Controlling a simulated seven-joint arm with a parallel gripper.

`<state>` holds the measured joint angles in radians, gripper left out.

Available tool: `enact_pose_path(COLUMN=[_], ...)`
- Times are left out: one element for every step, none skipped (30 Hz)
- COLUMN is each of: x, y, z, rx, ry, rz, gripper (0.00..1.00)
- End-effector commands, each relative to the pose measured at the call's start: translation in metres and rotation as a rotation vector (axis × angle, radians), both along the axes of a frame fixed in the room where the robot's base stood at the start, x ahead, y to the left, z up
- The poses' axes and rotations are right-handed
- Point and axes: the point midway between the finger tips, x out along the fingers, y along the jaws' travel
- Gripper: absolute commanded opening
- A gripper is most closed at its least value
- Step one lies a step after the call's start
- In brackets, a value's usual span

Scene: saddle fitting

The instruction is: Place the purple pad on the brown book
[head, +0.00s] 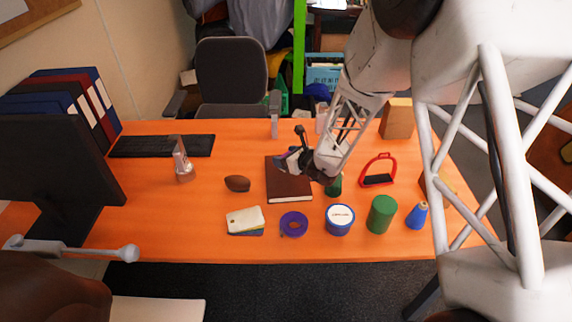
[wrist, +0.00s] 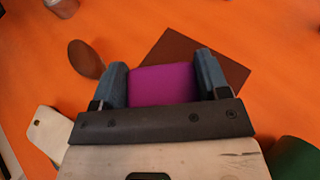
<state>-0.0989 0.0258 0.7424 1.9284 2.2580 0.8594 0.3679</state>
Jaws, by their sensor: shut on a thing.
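The purple pad (wrist: 162,84) sits between the two blue-grey fingers of my gripper (wrist: 163,76) in the wrist view, held on both sides. In the head view, my gripper (head: 290,158) is over the far part of the brown book (head: 288,187), and the pad is hard to make out there. The book lies flat on the orange table. In the wrist view, the book (wrist: 182,48) shows beyond and to the right of the pad; part of it is hidden by the pad and right finger. I cannot tell the height of the pad above the book.
A brown oval object (head: 237,183) lies left of the book. Cards (head: 245,219), a purple roll (head: 293,224), a blue tin (head: 340,220) and a green cylinder (head: 381,214) stand along the front. A red stirrup (head: 386,158) stands right.

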Motion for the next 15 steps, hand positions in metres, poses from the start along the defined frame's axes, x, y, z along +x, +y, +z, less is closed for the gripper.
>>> enact_pose_path(x=[0.000, 0.000, 0.000, 0.000, 0.000, 0.000, 0.000, 0.000, 0.000, 0.000, 0.000, 0.000, 0.000, 0.000, 0.000], y=[0.000, 0.000, 0.000, 0.000, 0.000, 0.000, 0.000, 0.000, 0.000, 0.000, 0.000, 0.000, 0.000, 0.000, 0.000], z=[0.000, 0.000, 0.000, -0.001, -0.001, -0.003, -0.005, -0.007, -0.011, -0.014, -0.017, -0.021, -0.024, -0.027, -0.030], rx=[0.000, 0.000, 0.000, 0.000, 0.000, 0.000, 0.000, 0.000, 0.000, 0.000, 0.000, 0.000, 0.000, 0.000, 0.001], ry=[0.000, 0.000, 0.000, 0.000, 0.000, 0.001, 0.001, 0.001, 0.003, 0.003, 0.003, 0.002, 0.001, 0.001, 0.002], rz=[0.000, 0.000, 0.000, 0.000, 0.000, 0.000, 0.000, 0.000, -0.001, -0.001, -0.001, -0.002, 0.000, 0.000, -0.001], gripper=[0.45, 0.45, 0.45, 0.45, 0.45, 0.45, 0.45, 0.45, 0.45, 0.45, 0.45, 0.45, 0.45, 0.45, 0.45])
